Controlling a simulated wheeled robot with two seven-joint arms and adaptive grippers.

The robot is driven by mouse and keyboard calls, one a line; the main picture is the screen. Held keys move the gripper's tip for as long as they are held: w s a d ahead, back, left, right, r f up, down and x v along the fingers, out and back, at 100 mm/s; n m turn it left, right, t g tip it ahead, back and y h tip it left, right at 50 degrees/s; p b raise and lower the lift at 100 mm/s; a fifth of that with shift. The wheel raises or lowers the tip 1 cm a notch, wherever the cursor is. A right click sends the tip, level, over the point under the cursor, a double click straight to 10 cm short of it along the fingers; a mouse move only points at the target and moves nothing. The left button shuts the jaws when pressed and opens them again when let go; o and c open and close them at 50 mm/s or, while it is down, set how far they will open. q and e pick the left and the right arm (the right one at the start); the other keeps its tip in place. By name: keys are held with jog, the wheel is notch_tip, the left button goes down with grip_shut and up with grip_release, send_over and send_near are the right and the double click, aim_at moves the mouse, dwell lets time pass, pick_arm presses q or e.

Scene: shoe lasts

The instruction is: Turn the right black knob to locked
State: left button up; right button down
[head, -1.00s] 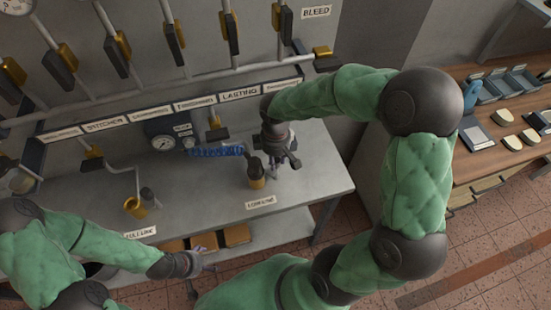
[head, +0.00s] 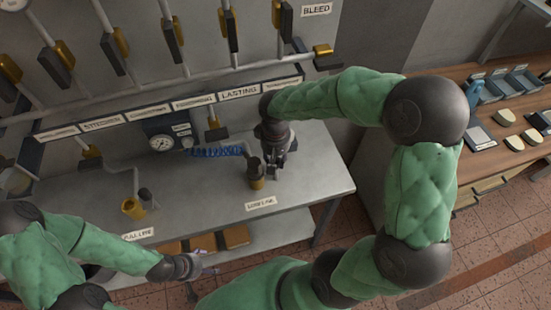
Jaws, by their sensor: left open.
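A black knob on a brass base (head: 255,177) stands upright on the right part of the grey bench, behind a white label that seems to read "LOW LINE" (head: 261,203). My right gripper (head: 275,168) points down just to the right of the knob. Whether it touches the knob, and how far its fingers are apart, I cannot tell. Another dark knob (head: 147,197) stands at the left beside a brass fitting (head: 131,208). My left gripper (head: 209,266) is open and empty, low in front of the bench edge.
A pressure gauge (head: 160,143) and a coiled blue hose (head: 216,153) sit behind the knobs. Pipes with brass and black levers (head: 231,37) line the panel above. A wooden table (head: 510,165) with trays stands at the right. The bench right of my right gripper is clear.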

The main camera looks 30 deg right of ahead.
aim_at(276, 159)
dwell(0.3)
jog(key=c, duration=0.9)
grip_release()
jog(key=shift+c, duration=0.2)
notch_tip(276, 159, up, 12)
